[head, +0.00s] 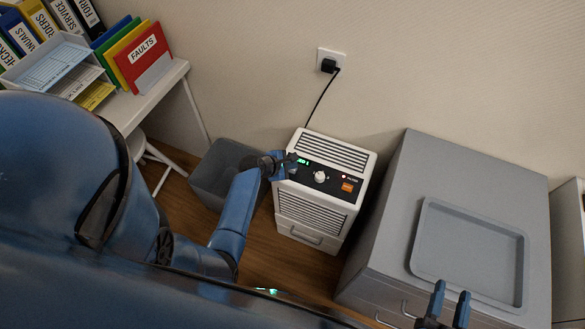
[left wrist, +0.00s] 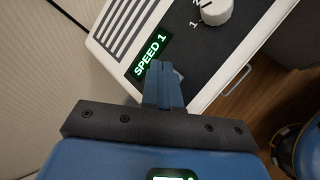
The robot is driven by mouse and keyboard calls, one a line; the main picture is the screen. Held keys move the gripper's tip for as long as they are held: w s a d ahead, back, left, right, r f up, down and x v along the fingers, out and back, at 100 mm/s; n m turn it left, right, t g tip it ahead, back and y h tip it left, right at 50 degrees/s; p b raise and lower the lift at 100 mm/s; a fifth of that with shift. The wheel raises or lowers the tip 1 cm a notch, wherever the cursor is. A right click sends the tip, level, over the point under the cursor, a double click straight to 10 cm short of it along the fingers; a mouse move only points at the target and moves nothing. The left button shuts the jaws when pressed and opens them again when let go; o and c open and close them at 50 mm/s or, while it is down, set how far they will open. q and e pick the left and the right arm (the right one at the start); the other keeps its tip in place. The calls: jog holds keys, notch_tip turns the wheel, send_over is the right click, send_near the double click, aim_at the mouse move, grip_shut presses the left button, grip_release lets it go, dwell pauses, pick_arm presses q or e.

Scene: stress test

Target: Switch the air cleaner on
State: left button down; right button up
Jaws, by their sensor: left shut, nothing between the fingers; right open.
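The white air cleaner (head: 313,213) stands on the floor against the wall. Its dark top panel has a white knob (head: 320,177), numbered marks and a small lit green display (head: 303,161). In the left wrist view the display (left wrist: 151,57) reads "SPEED 1", and the knob (left wrist: 214,9) shows at the top beside marks 1 and 2. My left gripper (head: 290,160) is shut and empty at the panel's left edge; its fingertips (left wrist: 160,68) are beside the display. I cannot tell whether they touch the panel. My right gripper (head: 450,297) is open and empty at the bottom right.
A cable runs from the wall socket (head: 331,60) down behind the cleaner. A grey bin (head: 216,172) stands to its left. A grey cabinet (head: 395,215) with a tray (head: 420,245) on top stands to its right. A white desk (head: 165,85) holds folders and paper trays.

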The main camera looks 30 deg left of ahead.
aim_at(290, 171)
pick_arm(q)
notch_tip(290, 171, up, 6)
jog(key=p, duration=0.6)
pick_arm(e)
notch_tip(290, 171, up, 6)
jog(key=shift+r, duration=0.15)
pick_arm(q)
jog(key=shift+a, duration=0.1)
